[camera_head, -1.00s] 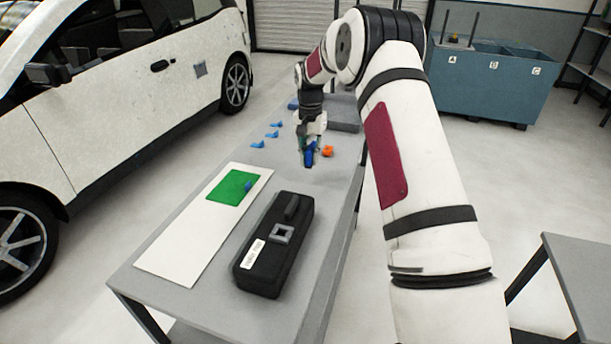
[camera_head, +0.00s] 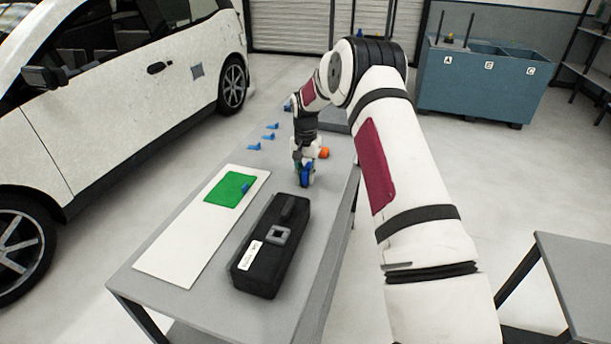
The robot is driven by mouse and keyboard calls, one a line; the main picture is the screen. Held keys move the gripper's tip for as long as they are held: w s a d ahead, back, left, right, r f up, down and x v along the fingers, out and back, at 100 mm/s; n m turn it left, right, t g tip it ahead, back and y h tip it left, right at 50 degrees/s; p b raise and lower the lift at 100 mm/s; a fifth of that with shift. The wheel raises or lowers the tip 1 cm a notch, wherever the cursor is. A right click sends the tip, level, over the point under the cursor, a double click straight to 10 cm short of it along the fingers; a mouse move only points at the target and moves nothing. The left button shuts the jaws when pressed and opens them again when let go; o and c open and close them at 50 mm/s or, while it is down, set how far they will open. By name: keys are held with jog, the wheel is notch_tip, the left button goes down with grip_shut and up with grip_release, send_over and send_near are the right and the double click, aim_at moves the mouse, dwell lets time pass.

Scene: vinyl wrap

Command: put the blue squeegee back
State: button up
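My gripper (camera_head: 305,183) is low over the grey table, beyond the black case. A blue piece (camera_head: 307,175), which looks like the blue squeegee, is between its fingers and seems held; the fingers partly hide it. I cannot tell whether it touches the table. Several small blue pieces (camera_head: 270,137) lie in a row on the table to the left of my gripper.
The green sheet lies on a white panel (camera_head: 175,255) at the table's left. A black case (camera_head: 262,270) with a white label stands beside it. A small orange thing (camera_head: 323,153) is just behind my gripper. A white car (camera_head: 130,110) stands left; a blue bin unit (camera_head: 470,90) stands back right.

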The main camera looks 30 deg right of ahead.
aim_at(305, 169)
jog(key=shift+o, duration=1.1)
notch_tip(305, 169, up, 12)
jog(key=shift+f+b, duration=0.1)
jog(key=shift+b, duration=1)
jog(key=s+a+r+n+t, duration=0.1)
jog(key=s+a+r+n, duration=0.1)
jog(key=s+a+r, duration=0.55)
jog(key=s+a+r+n+t, duration=0.1)
jog(key=s+a+r+n, duration=0.25)
jog(key=s+r, duration=0.65)
jog(key=s+a+f+n+t, duration=0.1)
jog(key=s+a, duration=0.2)
jog(key=s, duration=0.9)
jog(key=s+a+f+n+t, duration=0.1)
jog(key=s+a+f+n, duration=0.1)
jog(key=s, duration=0.9)
jog(key=shift+s+a+f+t, duration=0.2)
jog(key=shift+s+a+t, duration=0.15)
jog(key=shift+a+t, duration=0.05)
